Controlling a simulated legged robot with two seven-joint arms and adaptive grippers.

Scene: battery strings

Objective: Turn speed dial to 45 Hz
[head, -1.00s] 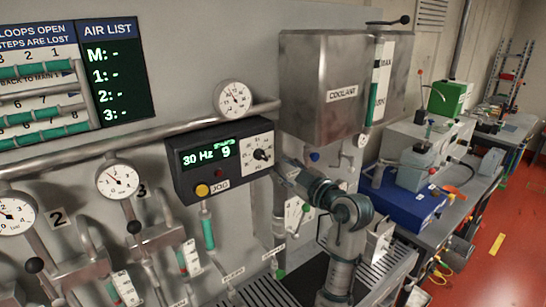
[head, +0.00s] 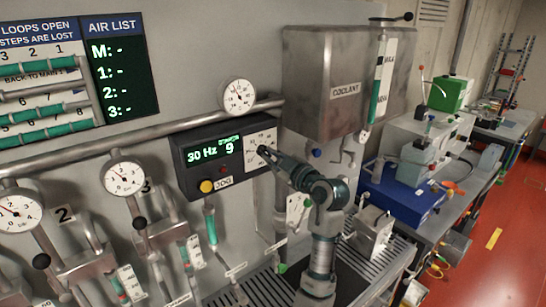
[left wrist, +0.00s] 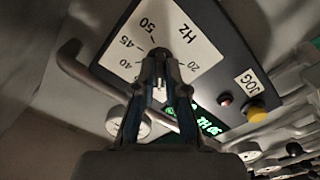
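The speed dial's white scale plate (head: 254,143) is at the right end of a dark control box (head: 186,165). The box's green display (head: 208,152) reads 30 Hz and 9. In the left wrist view the scale plate (left wrist: 185,25) shows 20, 40, 45, 50 and Hz. My left gripper (head: 264,151) reaches the dial from the right. In the left wrist view its fingertips (left wrist: 163,58) are drawn together around the dark dial knob (left wrist: 160,50), which they mostly hide. The knob's pointer cannot be made out clearly. My right gripper is not in view.
A yellow button (head: 206,186) and a red button sit on the box near the JOG label. A pipe (head: 150,135) runs behind and above it, with a round gauge (head: 239,97). The coolant tank (head: 325,85) hangs at the upper right, above my arm.

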